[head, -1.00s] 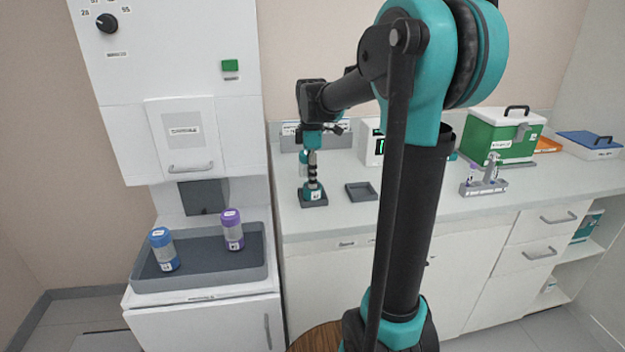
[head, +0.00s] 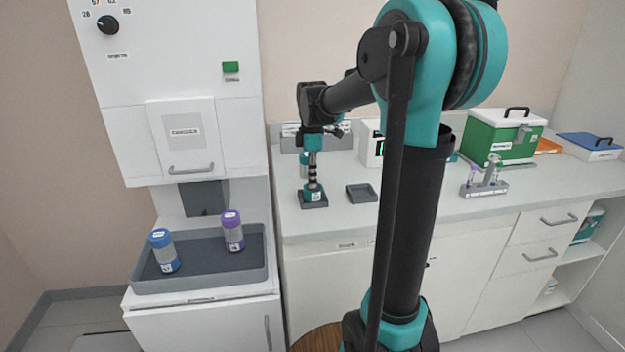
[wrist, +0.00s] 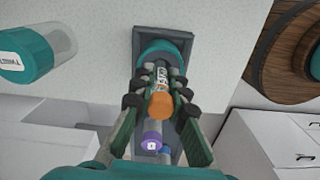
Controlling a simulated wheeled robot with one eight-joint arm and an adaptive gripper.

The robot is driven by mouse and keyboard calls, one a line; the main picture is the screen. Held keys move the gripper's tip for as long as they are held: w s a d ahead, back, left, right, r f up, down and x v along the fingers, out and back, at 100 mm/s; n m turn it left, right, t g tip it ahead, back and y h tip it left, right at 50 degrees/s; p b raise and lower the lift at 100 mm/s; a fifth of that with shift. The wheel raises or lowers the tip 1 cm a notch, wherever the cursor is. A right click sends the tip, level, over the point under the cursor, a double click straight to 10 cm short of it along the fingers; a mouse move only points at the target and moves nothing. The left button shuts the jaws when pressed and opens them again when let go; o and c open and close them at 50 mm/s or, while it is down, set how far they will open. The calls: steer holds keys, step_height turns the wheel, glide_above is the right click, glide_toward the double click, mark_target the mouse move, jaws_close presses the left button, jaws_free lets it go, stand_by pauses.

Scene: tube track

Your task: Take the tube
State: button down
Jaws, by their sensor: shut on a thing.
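The tube (wrist: 163,84) has an orange cap and a white label with dark print. In the wrist view its cap end points toward the camera. My gripper (wrist: 160,92) is shut on it, with dark finger pads on both sides of the tube. The tube's far end meets a teal round piece (wrist: 160,50) in a grey square holder (wrist: 191,42) on the counter; I cannot tell whether it is still seated there. In the head view my gripper (head: 312,170) is upright over this holder (head: 314,205), and the tube is too small to make out.
A teal-lidded container (wrist: 40,48) stands close by on the counter. An empty grey tray (head: 361,192) lies right of the holder. Purple-capped (head: 232,230) and blue-capped (head: 163,250) bottles stand in the machine's tray (head: 200,282). A small rack (head: 484,190) and green box (head: 503,136) stand farther right.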

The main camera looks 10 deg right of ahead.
step_height(320, 180, up, 20)
stand_by(0.6)
